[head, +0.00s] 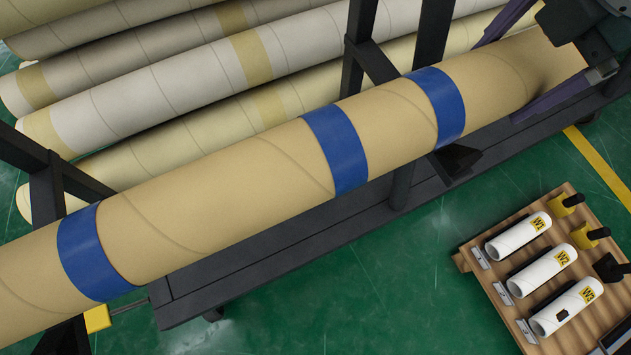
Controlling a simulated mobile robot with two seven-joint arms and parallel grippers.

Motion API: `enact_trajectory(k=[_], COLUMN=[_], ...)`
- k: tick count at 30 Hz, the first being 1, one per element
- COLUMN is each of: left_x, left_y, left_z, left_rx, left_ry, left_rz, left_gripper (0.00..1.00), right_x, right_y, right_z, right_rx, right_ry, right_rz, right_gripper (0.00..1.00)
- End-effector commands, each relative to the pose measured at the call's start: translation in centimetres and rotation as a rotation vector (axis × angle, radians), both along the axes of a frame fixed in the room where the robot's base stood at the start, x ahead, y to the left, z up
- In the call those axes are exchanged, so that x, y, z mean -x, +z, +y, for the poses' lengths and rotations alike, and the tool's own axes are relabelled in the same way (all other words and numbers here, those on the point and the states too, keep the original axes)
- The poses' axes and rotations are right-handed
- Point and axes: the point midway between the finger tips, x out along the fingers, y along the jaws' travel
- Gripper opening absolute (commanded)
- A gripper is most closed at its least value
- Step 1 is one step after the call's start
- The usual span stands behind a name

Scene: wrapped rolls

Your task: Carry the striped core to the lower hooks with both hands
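The striped core (255,190) is a long tan tube with blue bands. It runs from the lower left edge up to the upper right, in front of the dark rack posts. A dark hook tip (455,161) shows just below it; I cannot tell whether the core rests on it. My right gripper (530,65) is at the upper right, its purple fingers on either side of the core near that end. I cannot tell whether they press on it. My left gripper is not in view. The core's left end is out of frame.
Several pale wrapped rolls (175,90) lie behind the rack posts (425,60). The rack's dark base rail (265,255) runs below the core. A wooden board (510,310) with white tubes W1, W2 and W3 is at lower right. Green floor between is clear.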

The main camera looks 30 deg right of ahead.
Motion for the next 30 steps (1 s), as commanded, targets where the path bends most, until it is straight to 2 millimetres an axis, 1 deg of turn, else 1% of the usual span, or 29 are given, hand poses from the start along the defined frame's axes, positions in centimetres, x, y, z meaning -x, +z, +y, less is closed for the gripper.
enact_trajectory(k=[1, 11, 17, 23, 30], left_x=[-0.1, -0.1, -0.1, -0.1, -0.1], left_y=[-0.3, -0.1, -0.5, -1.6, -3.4], left_z=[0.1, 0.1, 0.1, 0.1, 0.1], left_rx=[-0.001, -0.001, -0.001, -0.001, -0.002], left_ry=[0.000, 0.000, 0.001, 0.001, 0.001], left_rz=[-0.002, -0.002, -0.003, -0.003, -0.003], left_gripper=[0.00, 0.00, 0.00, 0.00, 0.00], right_x=[0.0, 0.0, 0.0, 0.0, 0.0], right_y=[-0.3, -0.2, -0.6, -1.6, -3.4], right_z=[-0.1, -0.1, -0.1, -0.1, -0.1], right_rx=[0.005, 0.005, 0.005, 0.005, 0.005], right_ry=[-0.001, -0.001, -0.001, -0.001, 0.000], right_rz=[0.001, 0.001, 0.001, 0.001, 0.001], right_gripper=[0.00, 0.00, 0.00, 0.00, 0.00])
